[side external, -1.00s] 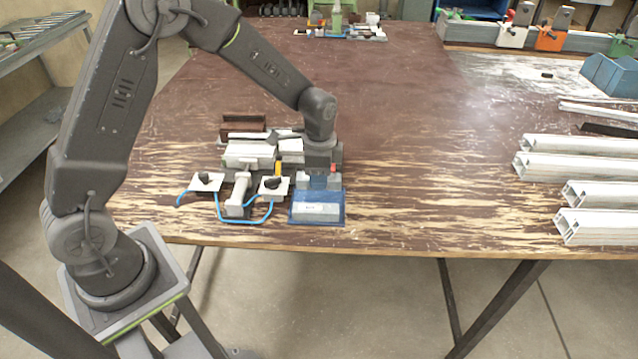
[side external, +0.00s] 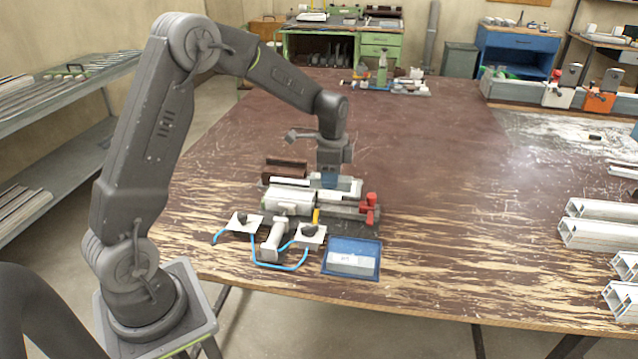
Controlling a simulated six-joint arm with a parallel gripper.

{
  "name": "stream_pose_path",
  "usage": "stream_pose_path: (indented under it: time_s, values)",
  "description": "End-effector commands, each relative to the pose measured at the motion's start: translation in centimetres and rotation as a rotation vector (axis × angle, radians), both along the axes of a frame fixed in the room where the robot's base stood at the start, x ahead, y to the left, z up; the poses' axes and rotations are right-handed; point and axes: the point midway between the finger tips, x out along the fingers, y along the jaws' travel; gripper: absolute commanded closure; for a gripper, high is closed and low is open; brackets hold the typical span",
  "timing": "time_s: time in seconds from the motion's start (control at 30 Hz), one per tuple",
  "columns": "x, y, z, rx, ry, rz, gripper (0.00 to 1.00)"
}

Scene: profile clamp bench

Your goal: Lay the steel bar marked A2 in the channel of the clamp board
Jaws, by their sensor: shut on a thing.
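The clamp board (side external: 350,229) lies on the table near its front edge, with pale blocks, a light strip along its back and a red clamp (side external: 371,208) at its right end. My gripper (side external: 330,181) points down over the back part of the board. It is shut on a steel bar, mostly hidden by the fingers and low at the board. I cannot tell whether the bar touches the channel, and its mark cannot be read. Another steel bar (side external: 352,264) with a small label lies in the blue tray (side external: 375,246) in front of the board; its label is too small to read.
White profiles (side external: 598,233) lie at the right. The table between is clear.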

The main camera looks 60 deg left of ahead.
Motion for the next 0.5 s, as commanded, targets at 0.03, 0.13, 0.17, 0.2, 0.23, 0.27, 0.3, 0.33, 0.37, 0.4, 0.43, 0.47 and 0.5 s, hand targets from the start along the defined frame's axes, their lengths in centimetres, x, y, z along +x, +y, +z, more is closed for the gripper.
stream_pose_path:
  time_s: [0.03,0.13,0.17,0.2,0.23,0.27,0.3,0.33,0.37,0.4,0.43,0.47,0.5]
  values:
    - [1.0,0.1,-0.4,0.0,0.001,-0.002,0.94]
    - [2.1,0.3,-0.8,0.0,0.0,-0.003,0.94]
    - [2.3,0.4,-0.9,0.001,-0.001,-0.003,0.94]
    - [2.5,0.4,-1.1,0.0,0.0,-0.003,0.94]
    - [2.6,0.4,-1.2,0.0,0.0,-0.003,0.94]
    - [2.6,0.4,-1.3,0.0,0.0,-0.003,0.94]
    - [2.6,0.4,-1.5,0.0,0.0,-0.003,0.94]
    - [2.6,0.4,-1.7,0.0,0.0,-0.003,0.94]
    - [2.6,0.4,-1.9,0.0,0.0,-0.003,0.94]
    - [2.6,0.4,-2.2,0.0,0.001,-0.003,0.94]
    - [2.5,0.4,-2.5,0.0,0.001,-0.003,0.94]
    - [2.5,0.4,-2.8,0.0,0.001,-0.003,0.94]
    - [2.5,0.4,-3.2,0.0,0.001,-0.003,0.94]
